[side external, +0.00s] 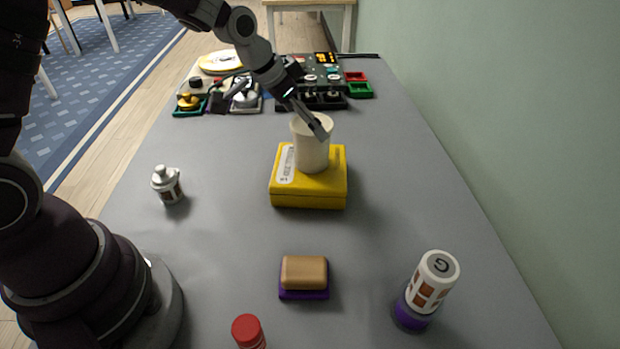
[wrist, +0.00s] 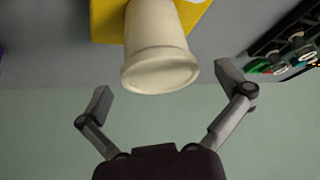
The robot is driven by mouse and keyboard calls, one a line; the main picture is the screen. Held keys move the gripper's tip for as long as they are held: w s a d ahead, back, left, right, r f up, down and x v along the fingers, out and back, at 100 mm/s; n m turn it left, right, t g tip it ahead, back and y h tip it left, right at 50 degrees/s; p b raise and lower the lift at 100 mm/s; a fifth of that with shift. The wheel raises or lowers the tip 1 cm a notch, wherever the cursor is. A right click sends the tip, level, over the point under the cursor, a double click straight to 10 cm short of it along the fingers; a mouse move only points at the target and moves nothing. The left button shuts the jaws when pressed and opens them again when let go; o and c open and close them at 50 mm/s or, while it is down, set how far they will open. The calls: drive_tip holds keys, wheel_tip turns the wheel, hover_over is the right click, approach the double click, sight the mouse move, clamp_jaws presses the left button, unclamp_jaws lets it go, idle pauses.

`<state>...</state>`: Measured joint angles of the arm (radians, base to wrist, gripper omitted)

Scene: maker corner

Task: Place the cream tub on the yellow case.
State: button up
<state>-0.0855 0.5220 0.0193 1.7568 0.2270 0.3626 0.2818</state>
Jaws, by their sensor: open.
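The cream tub (side external: 311,150) stands upright on top of the yellow case (side external: 310,193), which lies flat on the grey table. In the wrist view the cream tub (wrist: 157,45) is ahead of the fingers, with the yellow case (wrist: 106,22) behind it. My gripper (side external: 272,112) is at the tub's rim in the side view, with one finger overlapping the rim there. In the wrist view my gripper (wrist: 163,88) has its fingers spread wide, with visible gaps to the tub. It is open and holds nothing.
A small white bottle (side external: 167,185) stands left of the case. Nearer are a tan block on a purple base (side external: 304,272), a white cylinder with a purple base (side external: 432,285) and a red-capped item (side external: 248,330). Electronics and small trays (side external: 322,80) crowd the far end. A wall bounds the right.

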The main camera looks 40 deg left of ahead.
drive_tip(key=v, duration=0.8)
drive_tip(key=s+r+n+y, duration=0.1)
drive_tip(key=s+r+n, duration=0.1)
drive_tip(key=s, duration=1.3)
drive_tip(key=shift+s+n+y, duration=0.35)
drive_tip(key=shift+n+y, duration=0.05)
drive_tip(key=shift+n, duration=0.4)
